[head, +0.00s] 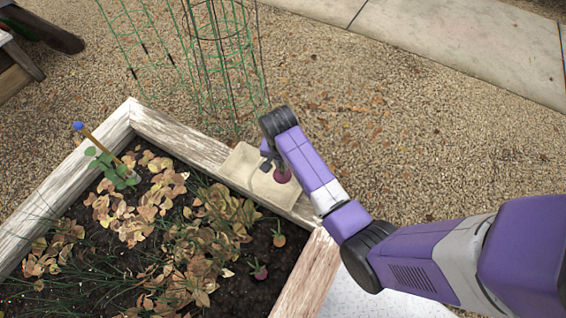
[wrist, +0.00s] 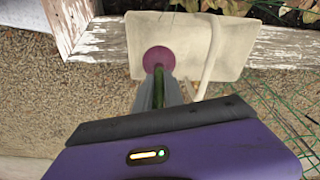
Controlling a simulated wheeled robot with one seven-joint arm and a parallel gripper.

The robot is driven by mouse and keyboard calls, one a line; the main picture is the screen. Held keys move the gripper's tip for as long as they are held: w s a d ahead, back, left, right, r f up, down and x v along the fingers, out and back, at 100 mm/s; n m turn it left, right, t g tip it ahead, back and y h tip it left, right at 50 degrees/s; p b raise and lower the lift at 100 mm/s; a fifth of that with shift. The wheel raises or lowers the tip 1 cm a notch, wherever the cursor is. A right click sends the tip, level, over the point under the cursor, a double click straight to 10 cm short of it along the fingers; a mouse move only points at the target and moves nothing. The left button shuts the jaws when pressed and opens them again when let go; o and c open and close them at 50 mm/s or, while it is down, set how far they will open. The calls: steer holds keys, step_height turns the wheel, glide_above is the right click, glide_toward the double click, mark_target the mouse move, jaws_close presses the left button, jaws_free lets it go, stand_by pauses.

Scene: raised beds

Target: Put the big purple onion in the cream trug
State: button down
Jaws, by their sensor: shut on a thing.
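The big purple onion (head: 282,175) hangs by its green stem from my gripper (head: 274,163). The cream trug (head: 240,167) sits on the wooden edge of the raised bed, and the onion shows in front of its right part. In the wrist view the onion (wrist: 159,58) is round and purple, over the near left part of the trug (wrist: 185,28). My gripper (wrist: 166,92) is shut on the stem. The trug's handle (wrist: 211,55) stands to the right of the onion. I cannot tell whether the onion touches the trug's floor.
In the bed, an orange root (head: 279,240) and a smaller purplish root (head: 260,272) stand in soil near yellowing leafy plants (head: 140,205). A green wire cage (head: 220,60) stands behind the bed. The gravel (head: 400,130) at right is clear.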

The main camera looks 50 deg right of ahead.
step_height(320, 180, down, 12)
steer(key=b, duration=1.2)
steer(key=shift+r, duration=0.2)
steer(key=c, duration=1.3)
jaws_free()
steer(key=shift+c, duration=0.2)
steer(key=shift+r, duration=0.15)
step_height(320, 180, up, 12)
steer(key=p, duration=1.3)
steer(key=shift+p, duration=0.4)
